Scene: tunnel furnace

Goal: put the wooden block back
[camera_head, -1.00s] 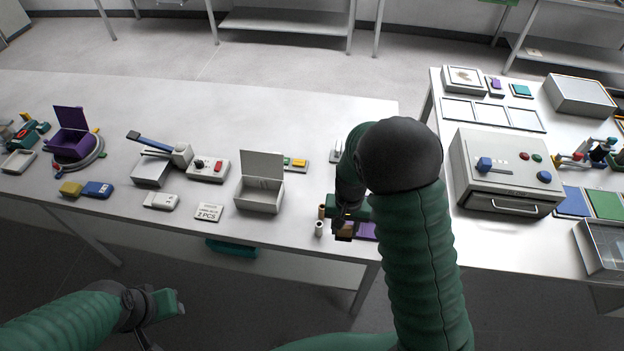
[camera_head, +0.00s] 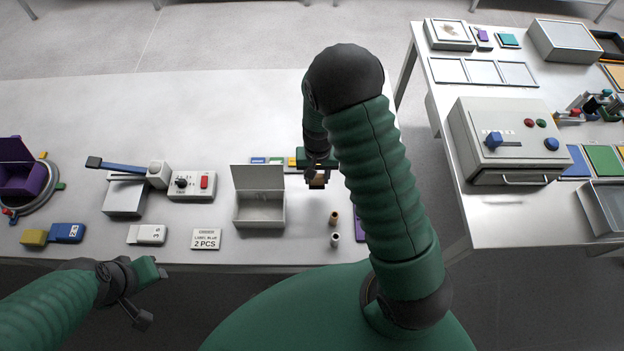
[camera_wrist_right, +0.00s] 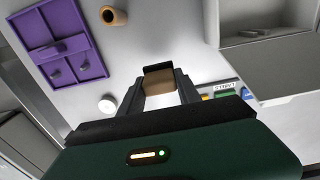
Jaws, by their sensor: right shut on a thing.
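My right gripper (camera_head: 317,172) is shut on the wooden block (camera_head: 317,182), a small brown block, and holds it over the table to the right of the open grey box. In the right wrist view the block (camera_wrist_right: 158,79) sits between the two fingertips, its upper face showing. My right arm hides part of the table around it. A purple tray (camera_wrist_right: 58,42) with dividers shows at the upper left of the right wrist view; in the head view only a sliver (camera_head: 360,225) shows beside my arm. My left gripper (camera_head: 150,272) is low at the left, off the table's front edge; its jaws are unclear.
The open grey box (camera_head: 259,212) stands left of the block. Two small cylinders, one brown (camera_head: 334,218) and one white (camera_head: 335,239), stand near the front edge. A lever press (camera_head: 127,195), a switch box (camera_head: 191,186) and a label card (camera_head: 206,239) lie farther left.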

